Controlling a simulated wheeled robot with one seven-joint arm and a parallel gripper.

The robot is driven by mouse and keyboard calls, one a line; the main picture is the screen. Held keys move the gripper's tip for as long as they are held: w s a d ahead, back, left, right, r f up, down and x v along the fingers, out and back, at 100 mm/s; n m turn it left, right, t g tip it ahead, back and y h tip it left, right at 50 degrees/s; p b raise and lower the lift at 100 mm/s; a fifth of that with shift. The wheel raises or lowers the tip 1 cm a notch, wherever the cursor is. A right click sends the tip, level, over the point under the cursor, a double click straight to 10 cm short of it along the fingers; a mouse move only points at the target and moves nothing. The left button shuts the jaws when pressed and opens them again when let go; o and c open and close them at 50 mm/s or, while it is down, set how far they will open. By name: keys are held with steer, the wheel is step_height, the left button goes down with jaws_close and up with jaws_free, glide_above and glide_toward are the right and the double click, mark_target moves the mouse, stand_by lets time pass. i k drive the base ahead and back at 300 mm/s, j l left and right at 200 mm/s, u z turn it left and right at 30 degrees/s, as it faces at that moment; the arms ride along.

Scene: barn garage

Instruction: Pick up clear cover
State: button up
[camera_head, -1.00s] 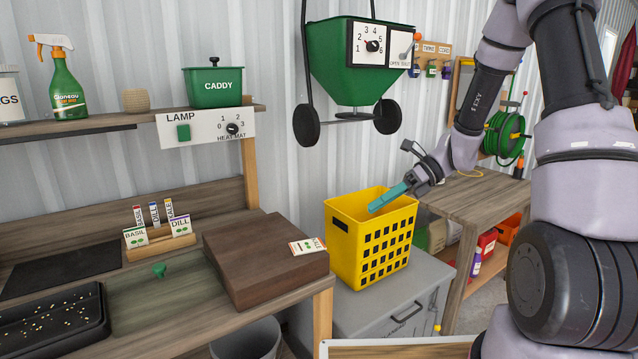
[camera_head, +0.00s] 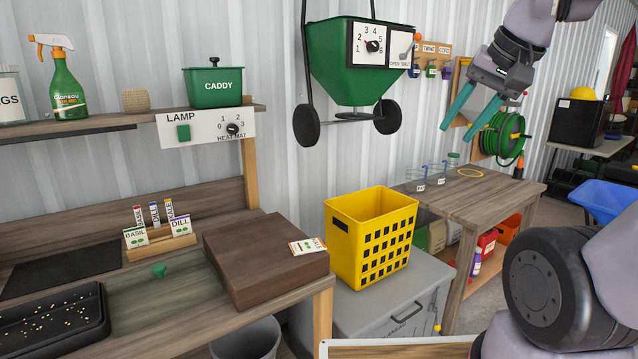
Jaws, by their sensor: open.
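I cannot make out a clear cover for certain. Small clear containers (camera_head: 420,181) with labels stand at the back of the wooden side table (camera_head: 480,205), too small to tell in detail. My gripper (camera_head: 458,134) is up at the right, open and empty. Its two teal fingers point down and left, apart from each other. In the picture they are above the side table and in front of the wall, touching nothing that I can see.
A yellow crate (camera_head: 346,243) stands on a grey cabinet (camera_head: 350,312). The workbench at left holds a black seed tray (camera_head: 98,322), a packet holder (camera_head: 160,248) and a brown wooden block (camera_head: 225,255).

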mark_target(138, 298)
steer(key=u, duration=2.05)
